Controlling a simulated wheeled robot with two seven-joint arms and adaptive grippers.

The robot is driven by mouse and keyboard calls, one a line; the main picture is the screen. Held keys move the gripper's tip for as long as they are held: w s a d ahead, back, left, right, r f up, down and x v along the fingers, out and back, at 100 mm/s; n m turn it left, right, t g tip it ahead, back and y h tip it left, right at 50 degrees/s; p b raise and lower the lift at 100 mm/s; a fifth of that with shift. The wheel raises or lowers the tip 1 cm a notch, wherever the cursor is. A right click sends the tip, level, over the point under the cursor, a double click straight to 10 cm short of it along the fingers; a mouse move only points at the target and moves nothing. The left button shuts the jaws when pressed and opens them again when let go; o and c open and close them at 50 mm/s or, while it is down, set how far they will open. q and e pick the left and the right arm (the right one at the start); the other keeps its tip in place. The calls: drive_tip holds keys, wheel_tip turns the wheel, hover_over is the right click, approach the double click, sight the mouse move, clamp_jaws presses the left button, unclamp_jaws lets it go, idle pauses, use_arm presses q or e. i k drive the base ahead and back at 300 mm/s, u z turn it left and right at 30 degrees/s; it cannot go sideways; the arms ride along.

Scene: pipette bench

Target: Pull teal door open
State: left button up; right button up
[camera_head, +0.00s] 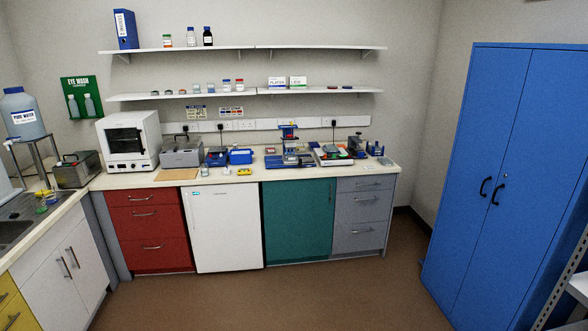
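The teal door (297,222) is shut, on the cabinet under the bench in the middle of the camera_head view. It sits between a white fridge-like unit on its left and grey drawers on its right. A small dark vertical handle (330,193) shows near its upper right edge. Neither of my grippers is in view.
The brown floor (260,295) in front of the teal door is clear. Beside it are the white unit (226,230), grey drawers (362,222) and red drawers (150,232). A tall blue cabinet (505,170) stands at the right, with grey shelving at the lower right edge.

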sight(299, 214)
drive_tip(key=u, duration=0.1)
drive_tip(key=i, duration=3.8)
drive_tip(key=z, duration=0.4)
